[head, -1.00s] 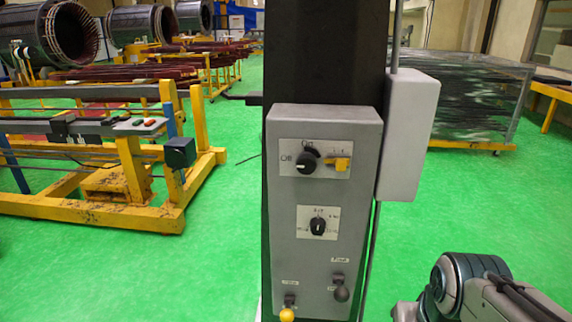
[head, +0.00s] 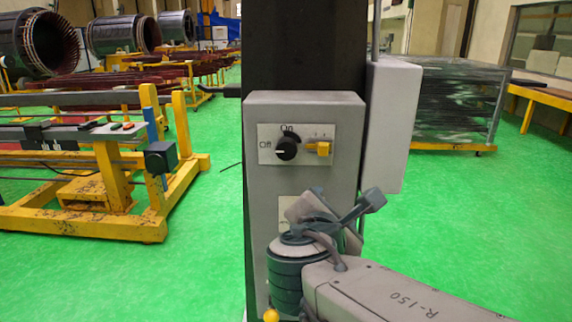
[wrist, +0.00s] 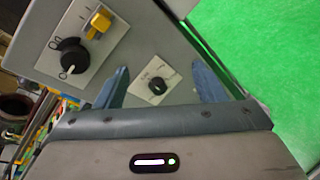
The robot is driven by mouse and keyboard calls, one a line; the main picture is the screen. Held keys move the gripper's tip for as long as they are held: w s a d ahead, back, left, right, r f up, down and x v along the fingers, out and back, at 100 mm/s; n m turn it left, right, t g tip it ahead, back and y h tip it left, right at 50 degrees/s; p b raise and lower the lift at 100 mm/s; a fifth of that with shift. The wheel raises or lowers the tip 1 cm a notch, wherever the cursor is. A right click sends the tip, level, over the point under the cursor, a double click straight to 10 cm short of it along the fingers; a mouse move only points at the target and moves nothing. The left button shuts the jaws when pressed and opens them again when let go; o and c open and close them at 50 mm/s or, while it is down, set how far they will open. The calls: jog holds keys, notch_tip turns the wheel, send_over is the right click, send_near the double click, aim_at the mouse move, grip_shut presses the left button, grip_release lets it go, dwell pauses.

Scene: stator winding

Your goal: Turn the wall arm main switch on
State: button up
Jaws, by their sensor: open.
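The main switch is a black rotary knob (head: 286,148) on a white plate marked Off and On, high on the grey control box (head: 305,108). Its white mark faces the Off side. In the wrist view the knob (wrist: 72,57) is at upper left, outside my fingers. My gripper (head: 345,205) is open and empty, below and right of the knob in the head view. In the wrist view my gripper (wrist: 160,85) has its two fingers spread, with the smaller lower knob (wrist: 157,87) showing between them. No contact with the box is visible.
A yellow tab (head: 323,148) sits right of the main knob on the same plate. A grey side box (head: 390,125) and dark column (head: 305,45) adjoin the control box. My arm hides most of its lower part. Green floor (head: 460,210) is open at right.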

aim_at(286, 152)
jog(key=a+r+n+t+y+b, duration=0.1)
jog(key=a+r+n+t+y, duration=0.35)
jog(key=a+n, duration=0.35)
jog(key=shift+g+h, duration=0.35)
jog(key=w, duration=1.3)
jog(key=shift+w+r, duration=0.2)
jog(key=c, duration=1)
